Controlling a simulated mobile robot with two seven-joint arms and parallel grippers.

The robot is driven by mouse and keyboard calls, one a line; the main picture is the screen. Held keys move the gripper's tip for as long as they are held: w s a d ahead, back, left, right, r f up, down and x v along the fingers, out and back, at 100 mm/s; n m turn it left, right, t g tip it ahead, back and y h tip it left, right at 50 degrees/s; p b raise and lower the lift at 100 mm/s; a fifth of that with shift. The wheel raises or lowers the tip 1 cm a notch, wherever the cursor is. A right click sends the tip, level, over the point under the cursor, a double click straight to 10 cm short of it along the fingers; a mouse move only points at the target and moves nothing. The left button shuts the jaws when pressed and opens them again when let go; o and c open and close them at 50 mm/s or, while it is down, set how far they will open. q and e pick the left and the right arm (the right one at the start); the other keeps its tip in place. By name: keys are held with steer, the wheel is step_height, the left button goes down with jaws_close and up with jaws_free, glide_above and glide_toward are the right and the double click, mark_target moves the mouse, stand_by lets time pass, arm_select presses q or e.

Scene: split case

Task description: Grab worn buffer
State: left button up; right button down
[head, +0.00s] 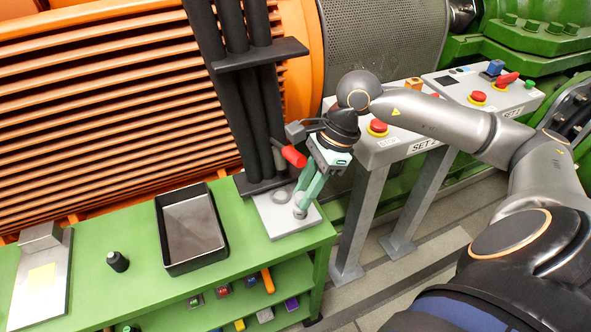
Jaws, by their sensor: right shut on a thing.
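My right gripper (303,199), with green fingers, reaches down from the right arm to the pale grey plate (275,222) at the bench's right end. It is shut on a small grey round piece (300,211), probably the worn buffer; the fingers hide part of it. I cannot tell if the piece touches the plate. A grey ring (281,197) lies on the plate just left of the fingers. A small black cylinder (117,262) stands on the bench at the left. My left gripper is not in view.
A dark tray (222,258) stands on the green bench (110,215). A black post with tubes (262,120) and a red handle (293,156) rise close to my right gripper. Two grey control stands with red buttons (377,127) are at the right. Small coloured items fill the lower shelf.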

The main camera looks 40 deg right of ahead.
arm_select(q)
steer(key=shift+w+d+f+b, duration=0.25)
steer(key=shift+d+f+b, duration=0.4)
steer(key=shift+b, duration=0.4)
arm_select(e)
steer(key=s+a, duration=0.2)
steer(key=s, duration=0.6)
steer(key=shift+s, duration=0.2)
